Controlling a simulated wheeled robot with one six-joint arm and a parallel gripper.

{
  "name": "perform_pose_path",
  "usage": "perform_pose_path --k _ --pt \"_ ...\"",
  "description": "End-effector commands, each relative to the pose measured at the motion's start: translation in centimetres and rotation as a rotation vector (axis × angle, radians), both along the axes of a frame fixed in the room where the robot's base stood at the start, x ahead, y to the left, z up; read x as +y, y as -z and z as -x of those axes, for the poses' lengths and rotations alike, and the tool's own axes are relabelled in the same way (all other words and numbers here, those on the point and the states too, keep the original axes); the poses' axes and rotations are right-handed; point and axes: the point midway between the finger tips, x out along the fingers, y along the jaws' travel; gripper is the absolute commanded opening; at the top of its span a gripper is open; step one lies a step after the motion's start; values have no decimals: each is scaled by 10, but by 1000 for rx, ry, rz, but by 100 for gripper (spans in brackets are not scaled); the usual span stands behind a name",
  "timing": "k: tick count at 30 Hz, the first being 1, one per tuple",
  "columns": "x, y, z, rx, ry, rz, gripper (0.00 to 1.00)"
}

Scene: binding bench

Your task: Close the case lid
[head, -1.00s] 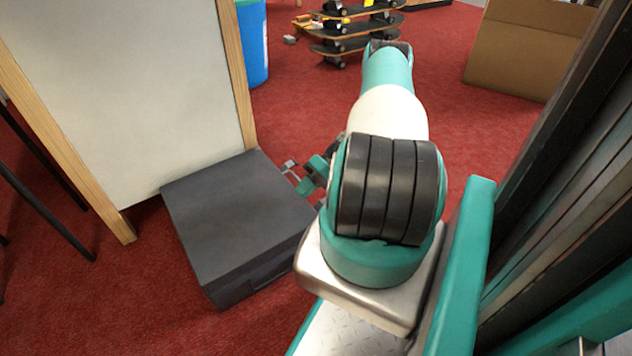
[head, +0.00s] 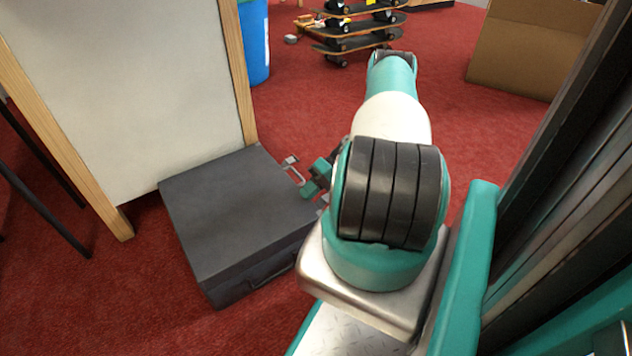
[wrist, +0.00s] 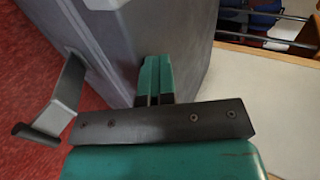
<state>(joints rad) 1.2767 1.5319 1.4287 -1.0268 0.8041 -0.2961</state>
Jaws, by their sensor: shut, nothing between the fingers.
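The dark grey case (head: 235,215) lies on the red carpet in the head view. Its lid (head: 230,205) looks down flat, with a seam along the near side; whether it is fully shut I cannot tell. A handle (head: 282,268) is on that side. In the wrist view, the case (wrist: 185,50) fills the top middle, and a grey metal bracket with a dark end (wrist: 58,105) sticks out from its side near the seam. My gripper (wrist: 154,62) is shut and empty, its fingertips at the case's edge; contact is unclear. In the head view my arm partly hides it.
A white board in a wooden frame (head: 120,90) stands right behind the case. A blue bin (head: 254,45), a rack of skateboards (head: 355,30) and a cardboard box (head: 530,45) are farther back.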

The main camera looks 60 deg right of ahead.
Motion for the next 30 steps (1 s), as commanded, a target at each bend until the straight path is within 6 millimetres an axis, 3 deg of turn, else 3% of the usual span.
perform_pose_path --k 2,8,18,24,30 --pt "-2 0 1 18 12 12 0" --pt "5 -46 -4 -1 -9 5 0" --pt "-60 -60 27 -5 -15 5 0" --pt "-76 -64 34 -5 -14 0 0" --pt "-80 -68 37 -3 -16 0 0"
